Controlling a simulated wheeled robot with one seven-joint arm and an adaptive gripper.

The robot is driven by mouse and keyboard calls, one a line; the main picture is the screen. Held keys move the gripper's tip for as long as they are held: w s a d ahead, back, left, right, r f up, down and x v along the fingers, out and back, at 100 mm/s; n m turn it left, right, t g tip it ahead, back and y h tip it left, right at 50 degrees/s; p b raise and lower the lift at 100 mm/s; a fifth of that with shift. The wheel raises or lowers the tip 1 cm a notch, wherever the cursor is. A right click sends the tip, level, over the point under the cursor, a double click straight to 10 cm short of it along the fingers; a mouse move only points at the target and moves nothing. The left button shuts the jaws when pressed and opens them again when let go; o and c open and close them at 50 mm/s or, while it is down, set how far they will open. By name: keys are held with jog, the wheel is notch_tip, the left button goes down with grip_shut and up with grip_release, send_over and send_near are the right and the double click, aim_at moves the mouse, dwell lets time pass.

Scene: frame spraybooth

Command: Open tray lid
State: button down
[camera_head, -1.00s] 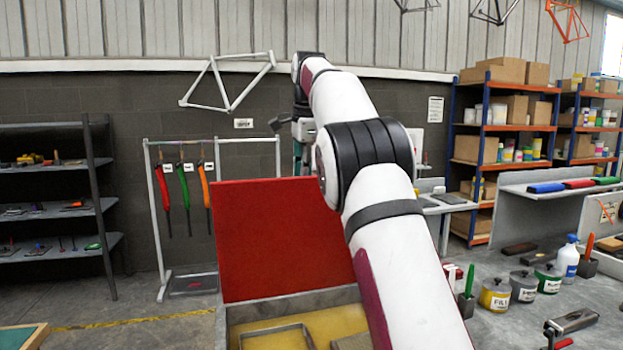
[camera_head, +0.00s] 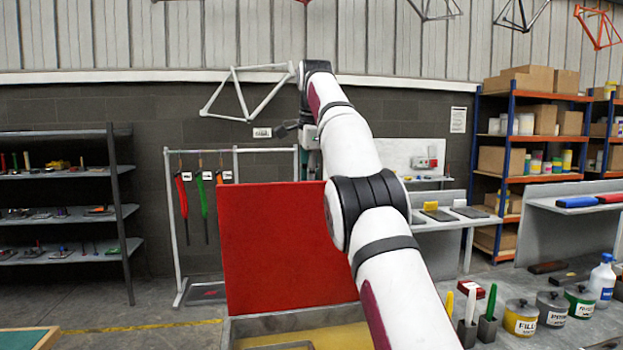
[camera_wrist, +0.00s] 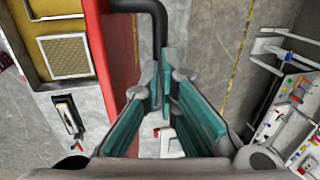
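The red tray lid (camera_head: 280,250) stands about upright at the back of the grey-rimmed tray (camera_head: 290,322) with a yellow inside. In the wrist view the lid (camera_wrist: 112,70) shows nearly edge-on, left of my gripper (camera_wrist: 166,78). A black bar handle (camera_wrist: 158,25) bends out from the lid and runs between my fingertips. The teal-padded fingers are close together and appear shut on it. The yellow tray inside (camera_wrist: 88,40) also shows at the wrist view's left. In the head view my arm reaches beyond the lid, and my fingers are hidden.
Labelled pots (camera_head: 520,318) and a spray bottle (camera_head: 602,280) stand to the right of the tray. A rack with hanging tools (camera_head: 182,205) stands behind the lid on the left. Dark shelves (camera_head: 60,215) are at far left. Clear floor lies between the shelves and tray.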

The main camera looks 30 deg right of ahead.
jog(key=f, duration=0.2)
jog(key=shift+w+f+g, duration=0.25)
jog(key=shift+f+g, duration=0.05)
jog(key=shift+g, duration=0.1)
jog(key=c, duration=1.7)
grip_release()
jog(key=shift+o, duration=0.2)
jog(key=shift+w+d+f, duration=0.1)
jog(key=shift+w+f, duration=0.1)
jog(key=shift+w, duration=0.05)
jog(key=shift+s+r, duration=0.1)
jog(key=shift+r, duration=0.15)
jog(key=shift+r, duration=0.1)
jog(key=shift+s+r, duration=0.1)
jog(key=shift+s, duration=0.05)
